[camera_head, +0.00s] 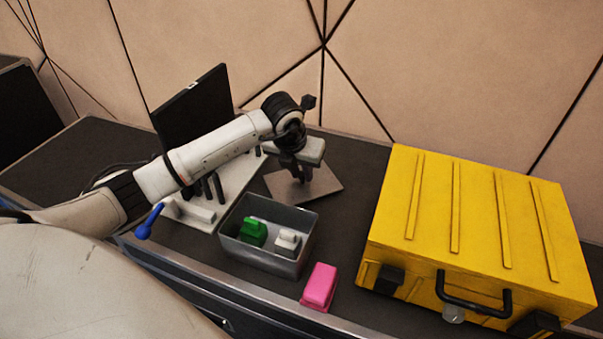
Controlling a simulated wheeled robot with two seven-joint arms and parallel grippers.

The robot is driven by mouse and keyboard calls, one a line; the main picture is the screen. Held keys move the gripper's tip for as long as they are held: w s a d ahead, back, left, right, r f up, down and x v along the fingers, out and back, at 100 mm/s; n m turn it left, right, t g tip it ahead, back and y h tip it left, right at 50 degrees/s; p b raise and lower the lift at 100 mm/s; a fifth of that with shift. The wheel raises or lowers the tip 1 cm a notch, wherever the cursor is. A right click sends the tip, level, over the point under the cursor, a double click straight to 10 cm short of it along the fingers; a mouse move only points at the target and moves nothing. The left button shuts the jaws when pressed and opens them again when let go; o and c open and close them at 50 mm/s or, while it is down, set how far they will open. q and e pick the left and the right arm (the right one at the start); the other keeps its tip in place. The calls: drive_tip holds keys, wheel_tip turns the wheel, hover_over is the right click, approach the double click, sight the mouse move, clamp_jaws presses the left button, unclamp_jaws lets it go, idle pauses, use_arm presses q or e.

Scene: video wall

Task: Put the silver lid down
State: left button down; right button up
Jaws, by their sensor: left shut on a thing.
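The silver lid (324,185) is a flat, square grey plate right of centre, turned like a diamond behind the open metal box. My left gripper (297,176) points down over the lid and is shut on it near its middle. The fingers hide the part of the lid that they grip. I cannot tell whether the lid touches the counter or hangs just above it. My right gripper is not in view.
The open metal box (244,261) holds a green block (253,232) and a grey-white block (287,243). A pink block (319,287) lies right of it. A large yellow case (480,235) fills the right. A black screen (193,108) stands behind my arm.

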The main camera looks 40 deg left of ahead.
use_arm(q)
drive_tip(key=shift+f, duration=0.45)
drive_tip(key=shift+f, duration=0.2)
drive_tip(key=c, duration=1.6)
unclamp_jaws()
drive_tip(key=shift+r, duration=0.1)
drive_tip(key=shift+r, duration=0.3)
drive_tip(key=v, duration=1.1)
drive_tip(key=shift+s+d+r, duration=0.1)
drive_tip(key=shift+s+r, duration=0.2)
